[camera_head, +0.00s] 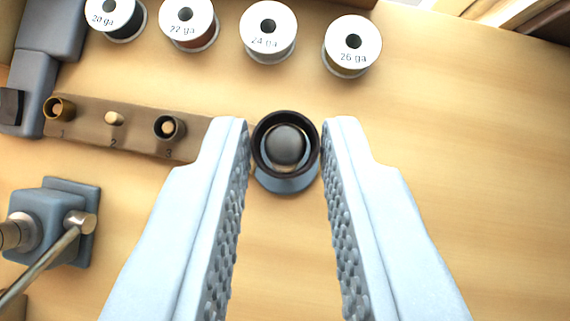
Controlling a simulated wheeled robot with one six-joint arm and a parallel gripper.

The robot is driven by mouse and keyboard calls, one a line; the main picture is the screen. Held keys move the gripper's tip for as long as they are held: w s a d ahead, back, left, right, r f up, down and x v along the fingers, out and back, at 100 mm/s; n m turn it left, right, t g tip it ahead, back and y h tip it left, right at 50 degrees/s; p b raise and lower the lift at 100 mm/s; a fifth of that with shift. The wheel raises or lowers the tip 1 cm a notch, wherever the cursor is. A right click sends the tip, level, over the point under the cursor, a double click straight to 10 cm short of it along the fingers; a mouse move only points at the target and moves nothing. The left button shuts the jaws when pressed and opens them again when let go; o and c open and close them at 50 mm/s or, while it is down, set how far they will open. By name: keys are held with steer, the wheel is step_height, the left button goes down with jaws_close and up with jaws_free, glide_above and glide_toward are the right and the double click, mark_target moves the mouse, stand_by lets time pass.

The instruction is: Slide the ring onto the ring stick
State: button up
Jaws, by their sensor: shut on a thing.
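A dark ring (257,139) is held between the tips of my gripper (286,143), one finger on each side. The ring lies roughly level, with its opening facing the camera. A brown peg board (190,146) stands to the left, with rings at pegs 1 and 3 and a bare peg 2.
Several white-topped wire spools (268,42) line the back. A blue-grey block (48,225) with metal rods stands at the lower left, and grey equipment (45,68) at the upper left. The wooden table (480,150) is clear on the right.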

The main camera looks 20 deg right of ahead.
steer(key=shift+f, duration=0.25)
steer(key=o, duration=1)
steer(key=shift+c, duration=0.2)
steer(key=v, duration=1.7)
steer(key=shift+s, duration=0.2)
steer(key=shift+r, duration=0.1)
steer(key=s+d+f+n+t+y, duration=0.1)
steer(key=s+f+t, duration=0.2)
steer(key=s, duration=0.7)
steer(key=s+d+f+n+t+y, duration=0.1)
steer(key=s+f, duration=0.4)
steer(key=s, duration=0.5)
steer(key=s+d+f+n+t+y, duration=0.1)
steer(key=s+d+f+n+t, duration=0.1)
steer(key=s+t, duration=0.4)
steer(key=s+d+f, duration=0.1)
steer(key=s+f, duration=0.1)
steer(key=s, duration=0.2)
steer(key=shift+n, duration=0.4)
